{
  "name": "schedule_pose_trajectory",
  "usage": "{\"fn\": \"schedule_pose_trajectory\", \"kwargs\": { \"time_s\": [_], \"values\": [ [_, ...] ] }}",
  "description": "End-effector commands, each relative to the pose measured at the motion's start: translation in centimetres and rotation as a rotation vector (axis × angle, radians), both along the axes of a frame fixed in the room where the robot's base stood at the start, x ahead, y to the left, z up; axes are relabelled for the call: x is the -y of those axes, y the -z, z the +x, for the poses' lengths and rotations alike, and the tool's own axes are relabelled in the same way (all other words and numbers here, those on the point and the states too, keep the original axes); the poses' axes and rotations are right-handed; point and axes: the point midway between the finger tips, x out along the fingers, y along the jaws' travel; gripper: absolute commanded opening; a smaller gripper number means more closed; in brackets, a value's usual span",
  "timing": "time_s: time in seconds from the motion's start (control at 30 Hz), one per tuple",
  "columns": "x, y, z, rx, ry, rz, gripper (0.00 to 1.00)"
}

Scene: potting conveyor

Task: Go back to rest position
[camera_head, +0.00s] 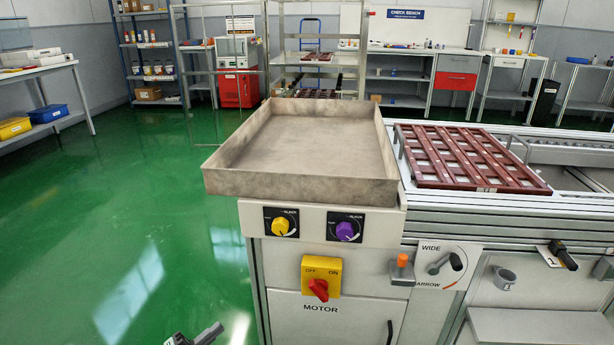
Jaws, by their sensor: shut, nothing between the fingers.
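My gripper (207,334) shows only in part at the bottom edge, left of the machine cabinet. Its dark tip is over the green floor, shut and empty, and touches nothing in view. The rest of my arm is out of the picture.
An empty metal tray (300,184) tops the cabinet, above a yellow knob (280,226), a purple knob (345,231) and a red-and-yellow motor switch (320,280). A brown slatted frame (470,155) lies on the conveyor at right. A lever (445,264) sticks out. Floor at left is clear.

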Motion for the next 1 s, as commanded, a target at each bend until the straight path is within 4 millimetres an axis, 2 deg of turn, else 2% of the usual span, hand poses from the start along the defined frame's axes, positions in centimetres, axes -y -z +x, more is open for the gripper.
{"fn": "schedule_pose_trajectory", "kwargs": {
  "time_s": [0.03,0.37,0.53,0.63,0.8,0.87,1.0],
  "values": [
    [1.0,-1.5,0.7,-0.015,0.031,0.017,0.0],
    [8.0,-7.9,3.6,-0.168,0.242,0.165,0.0],
    [13.3,-12.7,4.5,-0.274,0.382,0.298,0.0],
    [17.8,-16.9,4.4,-0.358,0.489,0.425,0.0],
    [25.9,-25.1,1.8,-0.511,0.667,0.728,0.0],
    [28.2,-27.9,0.3,-0.551,0.711,0.845,0.0],
    [32.4,-34.4,-4.0,-0.611,0.773,1.114,0.0]
  ]
}}
